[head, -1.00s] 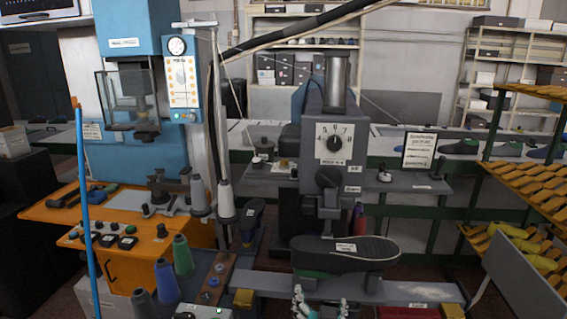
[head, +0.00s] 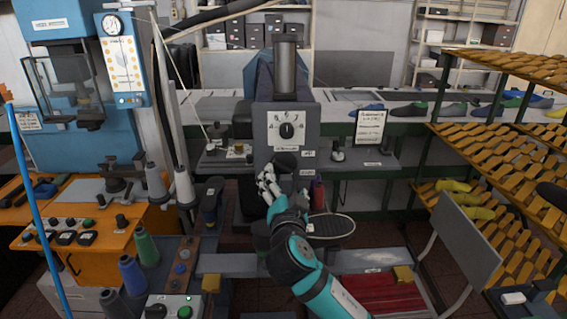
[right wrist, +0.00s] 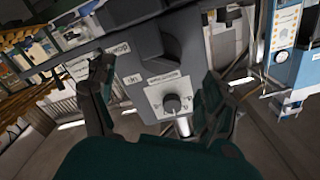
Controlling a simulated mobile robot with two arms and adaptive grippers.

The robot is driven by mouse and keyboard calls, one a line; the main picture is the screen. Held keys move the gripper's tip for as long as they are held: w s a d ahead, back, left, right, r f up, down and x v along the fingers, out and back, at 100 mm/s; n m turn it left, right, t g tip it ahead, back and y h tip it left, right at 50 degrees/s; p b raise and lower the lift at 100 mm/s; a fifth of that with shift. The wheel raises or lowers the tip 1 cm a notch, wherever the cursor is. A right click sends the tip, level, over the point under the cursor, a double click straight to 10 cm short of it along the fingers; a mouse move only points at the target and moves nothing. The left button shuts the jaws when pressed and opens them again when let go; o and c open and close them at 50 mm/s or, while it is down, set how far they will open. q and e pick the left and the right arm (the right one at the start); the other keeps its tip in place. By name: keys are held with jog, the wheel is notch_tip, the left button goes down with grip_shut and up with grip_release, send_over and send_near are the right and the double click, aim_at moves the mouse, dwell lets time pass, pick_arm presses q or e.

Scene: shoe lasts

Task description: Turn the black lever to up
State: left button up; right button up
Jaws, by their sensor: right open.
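The grey machine (head: 263,133) stands in the middle of the head view, with a black pointer dial (head: 286,131) high on its front. Below the dial is a dark rounded part (head: 286,160), which looks like the black lever; the way it points is unclear. My right gripper (head: 281,190) is open just below and in front of it, partly covering the machine's lower front. In the right wrist view the dark part (right wrist: 146,40) shows between the spread fingers, and the dial (right wrist: 172,104) appears upside down. I see no contact. My left gripper is out of view.
A slatted orange rack (head: 490,170) and a tilted grey panel (head: 460,240) stand on the right. Thread cones (head: 146,246) and an orange bench (head: 50,245) are on the left.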

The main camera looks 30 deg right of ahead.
aim_at(284, 170)
jog(key=p+x, duration=0.2)
jog(key=x, duration=0.3)
jog(key=shift+w+d+r, duration=0.1)
jog(key=shift+w+r, duration=0.05)
jog(key=shift+w, duration=0.05)
jog(key=shift+w+d, duration=0.2)
jog(key=shift+w, duration=0.15)
jog(key=shift+c, duration=0.2)
jog(key=c, duration=1.1)
